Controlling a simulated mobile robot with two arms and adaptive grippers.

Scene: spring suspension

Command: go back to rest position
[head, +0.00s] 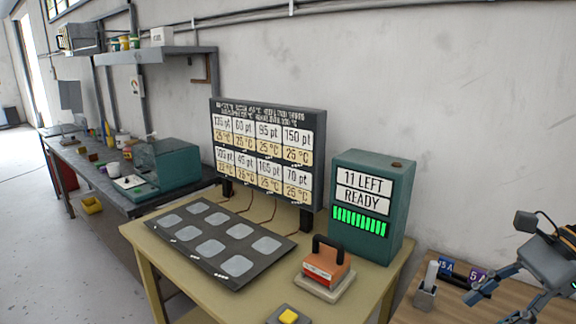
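My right gripper (490,306) shows at the lower right edge, over the wooden bench. Its two fingers look spread apart with nothing between them, and part of it is cut off by the picture edge. My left gripper is not in view.
A display board (267,150) stands behind.

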